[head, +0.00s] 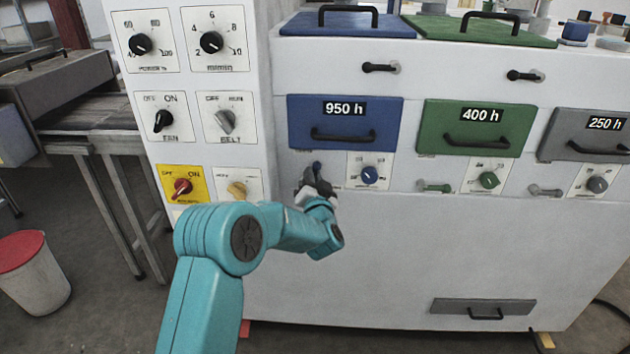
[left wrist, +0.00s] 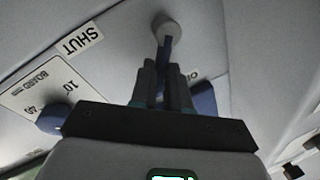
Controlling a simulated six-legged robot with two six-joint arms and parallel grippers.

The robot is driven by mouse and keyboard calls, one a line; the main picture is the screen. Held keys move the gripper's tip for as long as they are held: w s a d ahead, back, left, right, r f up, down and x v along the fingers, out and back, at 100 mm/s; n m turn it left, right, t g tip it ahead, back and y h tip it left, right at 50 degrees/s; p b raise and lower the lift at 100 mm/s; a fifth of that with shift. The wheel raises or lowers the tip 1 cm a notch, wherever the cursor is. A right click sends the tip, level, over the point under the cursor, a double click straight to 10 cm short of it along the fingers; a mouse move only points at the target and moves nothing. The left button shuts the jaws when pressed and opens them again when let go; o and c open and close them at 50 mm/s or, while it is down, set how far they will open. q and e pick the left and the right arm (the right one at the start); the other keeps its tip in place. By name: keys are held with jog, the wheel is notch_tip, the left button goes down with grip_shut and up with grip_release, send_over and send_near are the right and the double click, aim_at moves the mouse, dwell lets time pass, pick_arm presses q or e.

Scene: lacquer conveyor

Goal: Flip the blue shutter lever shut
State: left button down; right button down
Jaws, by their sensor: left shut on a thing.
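The blue shutter lever (head: 317,166) sits on the white machine front, below the blue "950 h" drawer (head: 301,124) and left of a blue dial knob (head: 369,174). My left gripper (head: 316,187) is at the lever and largely covers it in the head view. In the left wrist view my left gripper (left wrist: 166,78) is shut with the blue lever (left wrist: 162,52) between its fingers. The lever's round pivot (left wrist: 168,26) is grey. A "SHUT" label (left wrist: 77,41) lies left of the pivot there; another label right of the lever is mostly hidden. My right gripper is not in view.
A green lever (head: 433,187) and a grey lever (head: 541,191) lie further right, under the green "400 h" (head: 517,125) and grey "250 h" (head: 575,133) drawers. A switch panel (head: 190,84) stands to the left. The lower machine front is clear except for a grey drawer (head: 450,306).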

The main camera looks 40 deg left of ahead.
pick_arm(q)
jog(key=shift+w+d+f+m+t+h+b, duration=0.2)
jog(key=shift+f+m+t+b, duration=0.45)
jog(key=shift+m, duration=1.5)
jog(key=shift+w+d+f+m+t+h+b, duration=0.1)
jog(key=shift+d+f+m+t+h+b, duration=0.5)
jog(key=shift+m, duration=1.5)
jog(key=shift+w+a+f+m+t+b, duration=0.15)
jog(key=shift+f+m+t+b, duration=0.2)
jog(key=shift+m+b, duration=1.2)
jog(key=shift+d+f+m+p, duration=0.2)
jog(key=shift+m+p, duration=0.35)
jog(key=shift+m, duration=0.25)
jog(key=c, duration=1.1)
grip_release()
jog(key=shift+a, duration=0.1)
